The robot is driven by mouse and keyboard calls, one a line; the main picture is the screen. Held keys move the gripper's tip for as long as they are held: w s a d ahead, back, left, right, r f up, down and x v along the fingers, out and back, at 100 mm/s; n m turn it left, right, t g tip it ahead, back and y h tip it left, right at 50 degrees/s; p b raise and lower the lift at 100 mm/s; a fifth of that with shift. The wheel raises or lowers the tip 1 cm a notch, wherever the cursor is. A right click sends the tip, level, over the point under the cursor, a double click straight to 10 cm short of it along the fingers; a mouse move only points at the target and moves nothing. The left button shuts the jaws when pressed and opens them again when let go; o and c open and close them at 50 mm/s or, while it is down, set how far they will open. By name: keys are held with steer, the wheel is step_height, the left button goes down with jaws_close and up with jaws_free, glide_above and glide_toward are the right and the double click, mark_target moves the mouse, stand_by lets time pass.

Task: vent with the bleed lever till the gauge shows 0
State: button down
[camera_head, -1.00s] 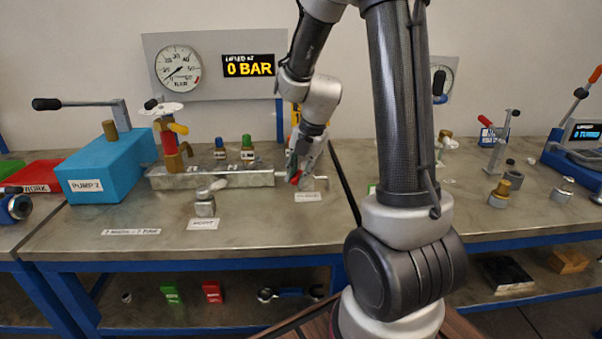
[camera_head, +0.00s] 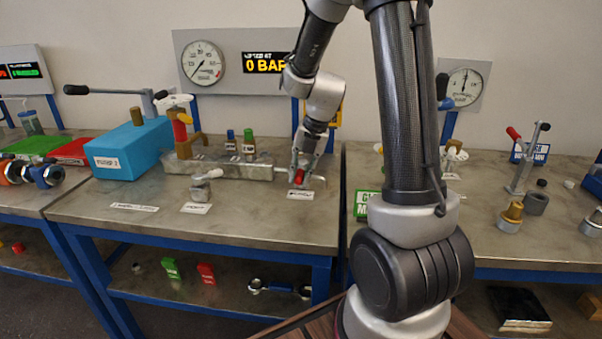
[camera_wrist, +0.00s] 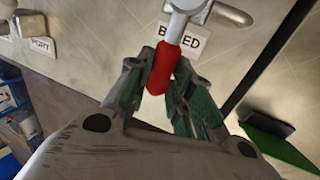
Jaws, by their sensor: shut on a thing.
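My gripper (camera_head: 301,172) is shut on the red grip of the bleed lever (camera_head: 300,177) at the right end of the metal manifold block (camera_head: 235,171). In the wrist view the red grip (camera_wrist: 164,66) sits between my green-padded fingers, its metal end reaching up over a label (camera_wrist: 187,40) that reads as BLEED, partly covered. The round gauge (camera_head: 203,63) on the back panel has its needle at lower left. The display (camera_head: 264,62) beside it reads 0 BAR, its right end partly covered by my arm.
A blue pump box (camera_head: 131,148) with a long lever stands left of the block. A small metal fitting (camera_head: 201,190) stands by a label in front. A second bench with clamps and fittings is at right, beyond a gap. Bare bench top lies in front.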

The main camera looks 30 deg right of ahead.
steer(key=c, duration=1.3)
jaws_free()
steer(key=shift+d, duration=0.1)
steer(key=shift+o, duration=0.2)
steer(key=v, duration=1.2)
